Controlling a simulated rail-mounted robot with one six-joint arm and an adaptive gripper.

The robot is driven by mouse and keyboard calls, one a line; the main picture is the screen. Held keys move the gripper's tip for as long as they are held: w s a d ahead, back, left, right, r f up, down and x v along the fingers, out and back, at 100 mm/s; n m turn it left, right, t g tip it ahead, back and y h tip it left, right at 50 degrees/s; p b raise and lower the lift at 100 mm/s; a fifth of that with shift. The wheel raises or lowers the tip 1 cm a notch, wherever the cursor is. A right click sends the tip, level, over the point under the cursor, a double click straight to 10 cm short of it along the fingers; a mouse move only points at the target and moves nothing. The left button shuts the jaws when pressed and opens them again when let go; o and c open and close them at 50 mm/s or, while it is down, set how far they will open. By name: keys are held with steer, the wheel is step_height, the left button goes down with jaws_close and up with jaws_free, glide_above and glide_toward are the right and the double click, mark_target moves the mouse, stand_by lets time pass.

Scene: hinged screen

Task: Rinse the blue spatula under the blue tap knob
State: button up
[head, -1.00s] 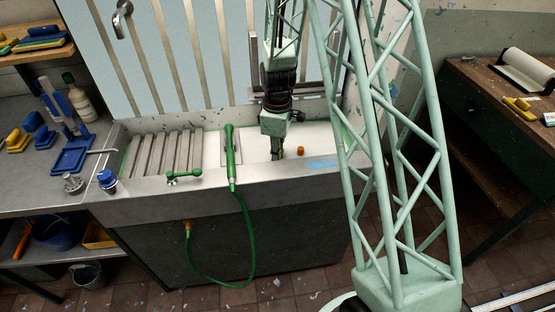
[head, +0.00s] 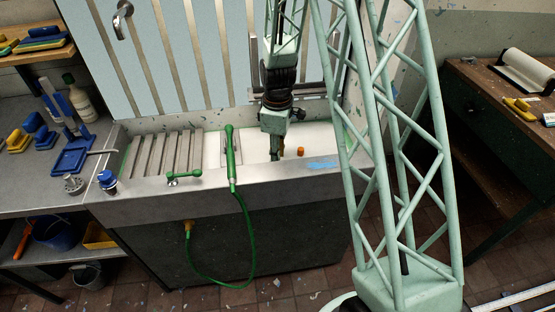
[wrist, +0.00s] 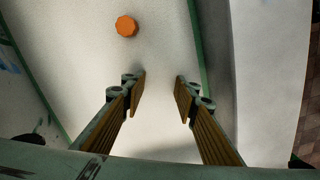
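My gripper (wrist: 160,84) points down into the white basin of the sink (head: 262,136). In the wrist view its two tan-padded fingers stand apart with bare white surface between them. It also shows in the head view (head: 276,154), low over the right part of the basin. A blue knob (head: 107,181) sits on the sink's front left corner, far left of the gripper. A flat light-blue patch (head: 322,163) lies on the front right rim; I cannot tell whether it is a spatula or paint. No blue spatula can be made out for certain.
A small orange piece (head: 300,152) lies in the basin beside the gripper, beyond the fingertips in the wrist view (wrist: 126,26). A green sprayer with hose (head: 232,160) and a green lever (head: 184,176) stand left of it. Blue tools (head: 72,155) crowd the left bench.

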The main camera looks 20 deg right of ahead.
step_height(320, 180, up, 11)
steer(key=p, duration=0.1)
steer(key=shift+p, duration=0.35)
stand_by(0.8)
steer(key=s+a+r+m+t, duration=0.1)
steer(key=s+a+r+m, duration=0.1)
steer(key=s+r, duration=0.45)
steer(key=s+a+r+m, duration=0.1)
steer(key=s+a+r, duration=0.15)
steer(key=r, duration=0.65)
steer(key=s+a+r+m+t, duration=0.1)
steer(key=s+r+m, duration=0.1)
steer(key=s+r, duration=0.5)
steer(key=s+a+r+m, duration=0.1)
steer(key=s+r+m, duration=0.1)
steer(key=s, duration=0.5)
steer(key=s+a+r+m+t, duration=0.1)
steer(key=s+r, duration=0.3)
steer(key=s, duration=0.4)
steer(key=s+a+r+m+t, duration=0.1)
steer(key=s+a+r+m, duration=0.1)
steer(key=s+r, duration=0.2)
steer(key=s, duration=0.3)
steer(key=shift+s+m, duration=0.15)
steer(key=shift+m, duration=0.15)
